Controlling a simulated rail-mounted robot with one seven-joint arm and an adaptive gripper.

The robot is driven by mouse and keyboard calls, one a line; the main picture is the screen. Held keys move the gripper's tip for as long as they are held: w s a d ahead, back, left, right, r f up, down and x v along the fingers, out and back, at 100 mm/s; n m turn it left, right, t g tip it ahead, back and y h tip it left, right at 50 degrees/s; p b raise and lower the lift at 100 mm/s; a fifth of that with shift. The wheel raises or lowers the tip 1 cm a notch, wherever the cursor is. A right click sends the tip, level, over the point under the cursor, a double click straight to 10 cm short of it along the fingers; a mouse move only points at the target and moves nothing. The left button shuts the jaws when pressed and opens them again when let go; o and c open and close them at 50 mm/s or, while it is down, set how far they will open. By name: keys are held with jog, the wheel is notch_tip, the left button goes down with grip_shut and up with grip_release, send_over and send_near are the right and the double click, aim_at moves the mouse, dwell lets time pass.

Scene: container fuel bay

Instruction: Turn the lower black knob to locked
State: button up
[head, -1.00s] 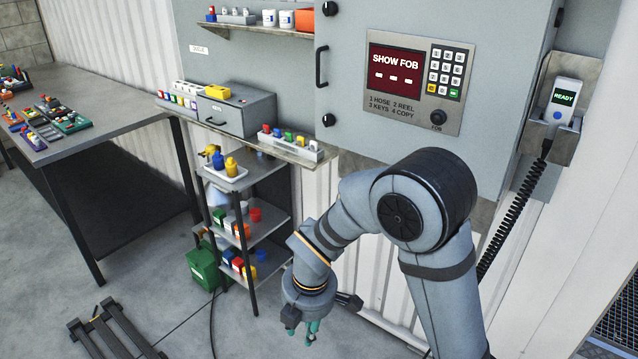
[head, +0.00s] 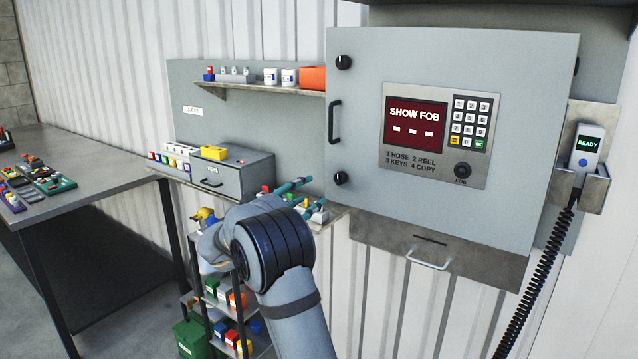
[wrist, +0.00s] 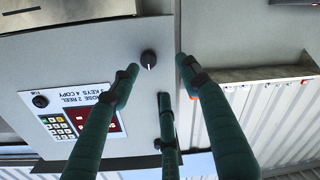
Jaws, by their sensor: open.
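The lower black knob (head: 340,178) is on the lower left corner of the grey cabinet door (head: 360,215). In the wrist view the knob (wrist: 148,59) shows just beyond my fingertips, with a pale mark on its face. I cannot tell which setting the mark points to. My gripper (head: 308,195) is open and empty, its teal fingers pointing right toward the knob, with a gap left in the head view. In the wrist view my gripper (wrist: 157,70) has spread fingers; the knob appears between the outer tips, nearer the left one.
The upper black knob (head: 343,62) and a black door handle (head: 334,121) are above the lower knob. A keypad panel (head: 440,135) reads SHOW FOB. A narrow shelf (head: 330,217) with coloured items lies close under my fingers. A grey drawer box (head: 232,175) stands left.

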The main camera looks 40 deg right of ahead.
aim_at(338, 180)
jog(key=d+m+p, duration=0.1)
jog(key=d+m, duration=0.1)
jog(key=d, duration=0.1)
jog(key=w+d+m+p, duration=0.1)
jog(key=d+m+p, duration=0.1)
jog(key=d+m, duration=0.1)
jog(key=d+r+m+g+p, duration=0.1)
jog(key=d+m+p, duration=0.1)
jog(key=d+m, duration=0.1)
jog(key=shift+w+d+h, duration=0.25)
jog(key=shift+d+h, duration=0.05)
jog(key=shift+d, duration=0.1)
jog(key=shift+w+d+f, duration=0.15)
jog(key=shift+d, duration=0.25)
jog(key=shift+a, duration=0.1)
jog(key=c, duration=1.2)
jog(key=shift+o, duration=0.2)
